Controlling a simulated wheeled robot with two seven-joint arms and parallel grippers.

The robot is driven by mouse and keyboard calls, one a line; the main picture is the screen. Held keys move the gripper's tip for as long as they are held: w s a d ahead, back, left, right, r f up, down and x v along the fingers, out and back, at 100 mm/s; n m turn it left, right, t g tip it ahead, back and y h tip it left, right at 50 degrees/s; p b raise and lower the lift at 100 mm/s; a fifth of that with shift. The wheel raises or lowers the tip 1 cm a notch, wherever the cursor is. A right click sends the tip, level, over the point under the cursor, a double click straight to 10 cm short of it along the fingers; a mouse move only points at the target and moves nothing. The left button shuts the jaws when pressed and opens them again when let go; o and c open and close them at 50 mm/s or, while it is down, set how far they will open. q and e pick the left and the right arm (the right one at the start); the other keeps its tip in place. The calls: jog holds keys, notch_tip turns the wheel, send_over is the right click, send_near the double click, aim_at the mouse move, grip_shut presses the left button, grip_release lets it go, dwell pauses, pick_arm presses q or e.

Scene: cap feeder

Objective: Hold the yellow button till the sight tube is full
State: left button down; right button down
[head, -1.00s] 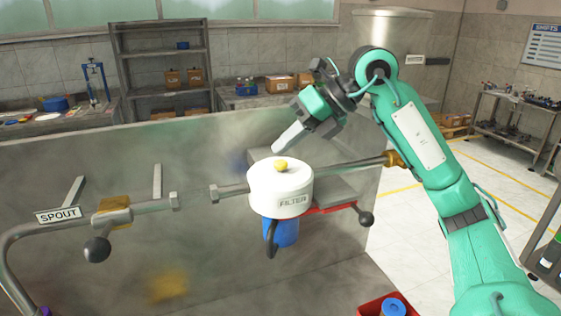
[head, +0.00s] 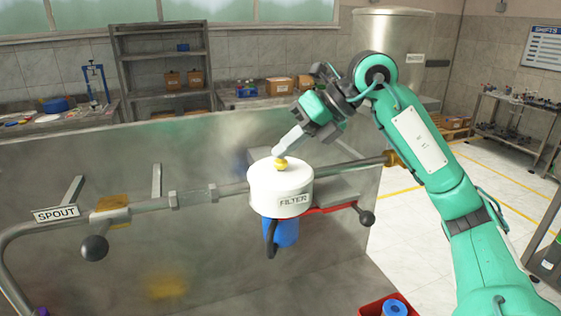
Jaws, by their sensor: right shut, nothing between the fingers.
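The yellow button (head: 281,165) is a small round knob on top of the white filter housing (head: 270,190), which is labelled FILTER. My right gripper (head: 280,152) is shut and empty, its pale fingers pointing down and left. Its fingertips are at the top of the button and overlap it in the picture; I cannot tell whether they press it. I cannot make out a sight tube. A blue part (head: 284,232) shows under the filter, partly hidden. My left gripper is not in view.
A metal pipe runs to the left from the filter to a plate labelled SPOUT (head: 56,213). A red lever with a dark knob (head: 366,217) sticks out right of the filter. A red bin (head: 374,309) with a blue part stands at the bottom right.

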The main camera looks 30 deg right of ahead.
jog(key=shift+f, duration=0.35)
dwell(1.3)
jog(key=shift+r+p, duration=0.6)
jog(key=shift+r, duration=0.35)
notch_tip(320, 180, up, 5)
jog(key=p, duration=0.4)
jog(key=shift+p, duration=0.3)
